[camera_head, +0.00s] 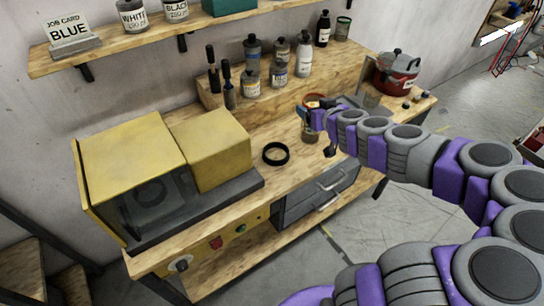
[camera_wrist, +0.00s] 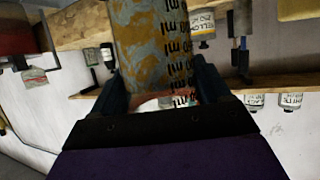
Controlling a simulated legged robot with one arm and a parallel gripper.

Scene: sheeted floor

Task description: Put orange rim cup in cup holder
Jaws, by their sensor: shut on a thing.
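The orange rim cup (camera_head: 315,101) is in my gripper (camera_head: 318,122), above the workbench's right half in the head view. The wrist view shows the cup (camera_wrist: 150,45) between the two fingers of my gripper (camera_wrist: 160,84), with ml markings on its stained wall. The fingers are shut on it. In the head view the cup looks roughly upright, its orange rim on top; its lower part is partly hidden by the gripper. A black ring (camera_head: 275,153), apparently the cup holder, sits on the bench to the left of the cup and nearer the front edge. Its middle looks empty.
A yellow machine (camera_head: 133,165) stands left of the ring. Several bottles (camera_head: 277,62) and brushes (camera_head: 228,85) stand behind on a raised wooden ledge. Bare wood surrounds the ring.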

